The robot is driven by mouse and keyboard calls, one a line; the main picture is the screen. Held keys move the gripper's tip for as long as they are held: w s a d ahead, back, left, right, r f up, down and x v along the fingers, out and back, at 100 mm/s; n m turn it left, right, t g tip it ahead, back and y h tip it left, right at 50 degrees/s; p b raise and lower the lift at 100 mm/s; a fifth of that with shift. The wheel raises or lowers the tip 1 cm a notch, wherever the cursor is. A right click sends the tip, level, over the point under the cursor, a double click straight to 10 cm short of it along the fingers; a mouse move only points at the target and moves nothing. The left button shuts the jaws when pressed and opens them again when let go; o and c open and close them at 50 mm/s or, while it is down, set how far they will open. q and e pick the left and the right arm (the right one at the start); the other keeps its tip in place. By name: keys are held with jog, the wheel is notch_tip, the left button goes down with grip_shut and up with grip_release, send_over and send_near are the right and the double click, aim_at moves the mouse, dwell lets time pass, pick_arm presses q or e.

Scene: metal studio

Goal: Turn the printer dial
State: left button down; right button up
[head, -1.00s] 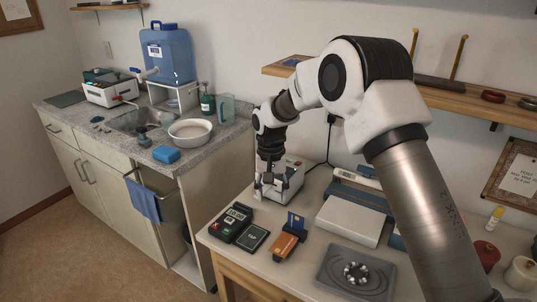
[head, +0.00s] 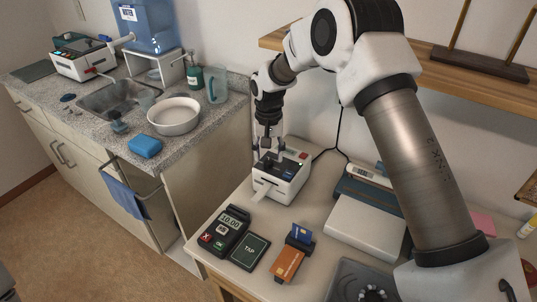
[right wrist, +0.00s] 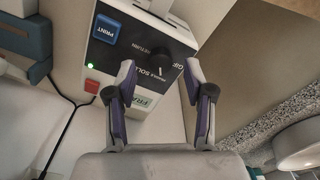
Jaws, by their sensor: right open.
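The printer (head: 277,187) is a small white box with a dark top panel and a paper strip at its front, at the back left of the table. In the right wrist view its panel shows the dark round dial (right wrist: 150,65), a blue PRINT button (right wrist: 107,28), a red button (right wrist: 92,87) and a lit green lamp. My right gripper (head: 268,147) is over the printer, pointing down. Its fingers are open and empty, and in the right wrist view the dial appears between and beyond the fingertips (right wrist: 160,72). I cannot tell any contact. My left gripper is out of view.
A card terminal (head: 224,229), a TAP pad (head: 249,251) and a card holder (head: 290,258) stand in front of the printer. A white-topped device (head: 362,232) is to its right. The counter with a sink (head: 108,98) is at left. A shelf (head: 440,60) hangs behind.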

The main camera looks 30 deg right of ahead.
jog(key=shift+w+d+f, duration=0.1)
jog(key=shift+w+f, duration=0.05)
jog(key=shift+f, duration=0.45)
jog(key=shift+w+d+f, duration=0.1)
jog(key=shift+w+f, duration=0.05)
jog(key=shift+f, duration=0.4)
jog(key=shift+s+a+r, duration=0.1)
jog(key=shift+s+a, duration=0.05)
jog(key=shift+s, duration=0.05)
jog(key=shift+r, duration=0.1)
jog(key=shift+c, duration=1.1)
grip_shut()
